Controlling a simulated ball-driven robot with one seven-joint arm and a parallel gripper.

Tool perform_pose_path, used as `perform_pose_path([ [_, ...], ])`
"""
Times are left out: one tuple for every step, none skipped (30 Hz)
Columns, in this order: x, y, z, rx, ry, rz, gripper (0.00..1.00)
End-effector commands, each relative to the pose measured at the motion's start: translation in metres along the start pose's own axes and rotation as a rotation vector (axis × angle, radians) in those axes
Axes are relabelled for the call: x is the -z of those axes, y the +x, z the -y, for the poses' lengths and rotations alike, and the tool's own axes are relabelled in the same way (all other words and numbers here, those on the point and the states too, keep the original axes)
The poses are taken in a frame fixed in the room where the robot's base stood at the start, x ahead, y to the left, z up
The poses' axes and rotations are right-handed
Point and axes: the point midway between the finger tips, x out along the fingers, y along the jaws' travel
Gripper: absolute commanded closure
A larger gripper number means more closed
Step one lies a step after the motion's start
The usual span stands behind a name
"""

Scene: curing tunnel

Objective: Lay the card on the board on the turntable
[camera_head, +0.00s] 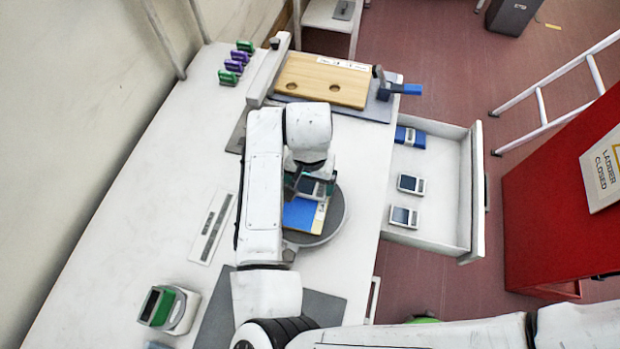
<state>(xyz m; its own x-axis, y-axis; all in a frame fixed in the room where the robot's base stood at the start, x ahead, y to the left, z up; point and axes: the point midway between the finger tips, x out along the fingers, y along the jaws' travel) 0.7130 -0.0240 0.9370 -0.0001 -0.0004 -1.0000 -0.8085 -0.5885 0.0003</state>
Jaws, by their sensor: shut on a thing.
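A round grey turntable (337,222) stands on the white bench near its right edge. Over it shows a flat blue piece (299,214), which I take for the card, with a narrow yellowish strip of what looks like the board (319,218) along its right side. My gripper (313,188) is over the far part of the turntable, shut on the card's far end as far as I can see. The arm and gripper hide the grip and the left part of the turntable. I cannot tell whether the card touches the board.
An open white drawer (470,190) at the right holds two small screened devices and a blue item. A wooden board with two holes (325,80) lies at the back. A green-and-white device (168,309) stands front left. A red cabinet (560,200) and white ladder are at right.

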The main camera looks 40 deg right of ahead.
Motion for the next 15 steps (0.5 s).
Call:
perform_pose_path([
  [0.0000,-0.0002,0.0000,0.000,0.000,0.000,0.40],
  [0.0000,0.0000,-0.0001,0.000,0.000,0.000,0.40],
  [0.0000,0.0006,-0.0001,0.000,0.000,0.000,0.40],
  [0.0000,0.0014,-0.0002,0.000,0.000,0.000,0.40],
  [0.0001,0.0022,-0.0002,-0.001,0.000,0.000,0.40],
  [0.0001,0.0028,-0.0003,-0.001,0.000,0.000,0.10],
  [0.0001,0.0026,-0.0002,-0.001,0.000,0.000,0.07],
  [0.0001,0.0025,-0.0002,-0.001,0.000,0.000,0.04],
  [0.0001,0.0025,-0.0002,0.000,0.000,0.000,0.00],
  [0.0001,0.0025,-0.0002,0.000,0.000,0.000,0.00],
  [0.0001,0.0025,-0.0003,0.000,0.000,0.000,0.00],
  [0.0001,0.0025,-0.0003,0.000,0.000,0.000,0.00],
  [0.0001,0.0025,-0.0003,0.000,0.000,0.000,0.00],
  [0.0001,0.0024,-0.0003,0.000,0.000,0.000,0.00],
  [0.0001,0.0023,-0.0002,0.000,0.000,0.000,0.00],
])
